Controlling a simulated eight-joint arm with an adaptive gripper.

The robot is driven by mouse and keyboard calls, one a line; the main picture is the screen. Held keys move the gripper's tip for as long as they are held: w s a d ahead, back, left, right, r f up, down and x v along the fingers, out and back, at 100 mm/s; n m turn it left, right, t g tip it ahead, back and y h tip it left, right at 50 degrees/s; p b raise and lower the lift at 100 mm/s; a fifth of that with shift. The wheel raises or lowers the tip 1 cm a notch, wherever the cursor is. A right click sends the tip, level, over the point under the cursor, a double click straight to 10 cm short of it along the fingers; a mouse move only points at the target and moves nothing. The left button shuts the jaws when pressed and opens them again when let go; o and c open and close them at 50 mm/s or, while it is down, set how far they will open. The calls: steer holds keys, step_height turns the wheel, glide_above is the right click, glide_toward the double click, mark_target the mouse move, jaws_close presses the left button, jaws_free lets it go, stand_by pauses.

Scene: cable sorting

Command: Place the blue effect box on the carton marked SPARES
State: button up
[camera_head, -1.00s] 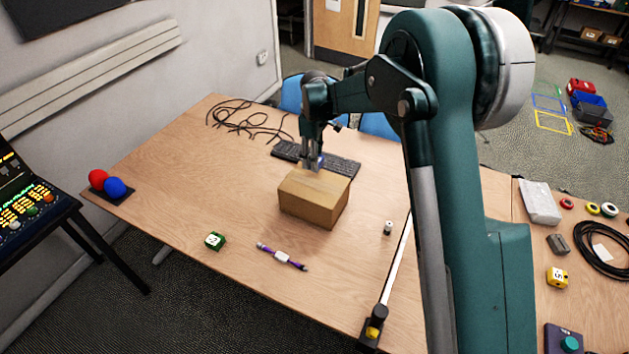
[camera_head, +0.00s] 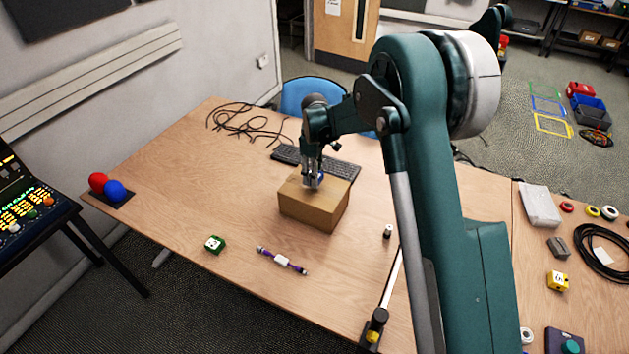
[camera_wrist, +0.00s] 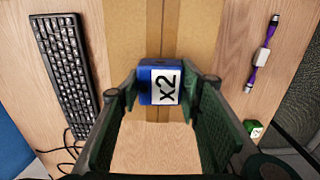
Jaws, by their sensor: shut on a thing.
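The blue effect box (camera_wrist: 165,80) has a white label reading X2 and sits between the fingertips of my gripper (camera_wrist: 168,88) in the wrist view. My gripper is shut on it. The brown cardboard carton (camera_wrist: 187,30) lies directly beneath. In the head view my gripper (camera_head: 314,183) is at the carton's top, toward its far side, and only a bit of blue shows by the fingers. The carton (camera_head: 312,210) stands on the table. I cannot tell whether the box touches its top. No SPARES marking is readable on the visible faces.
A keyboard (camera_head: 342,168) lies just behind the carton, with loose black cables (camera_head: 240,122) to its left. A green box (camera_head: 214,244) and a purple cable (camera_head: 281,261) lie in front. Red (camera_head: 98,182) and blue balls (camera_head: 115,190) sit at the left table edge.

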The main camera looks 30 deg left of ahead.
steer(key=shift+f, duration=1.35)
steer(key=shift+f, duration=0.2)
steer(key=o, duration=1)
steer(key=shift+c, duration=0.2)
steer(key=shift+r, duration=0.2)
step_height(320, 180, up, 12)
steer(key=shift+r, duration=0.1)
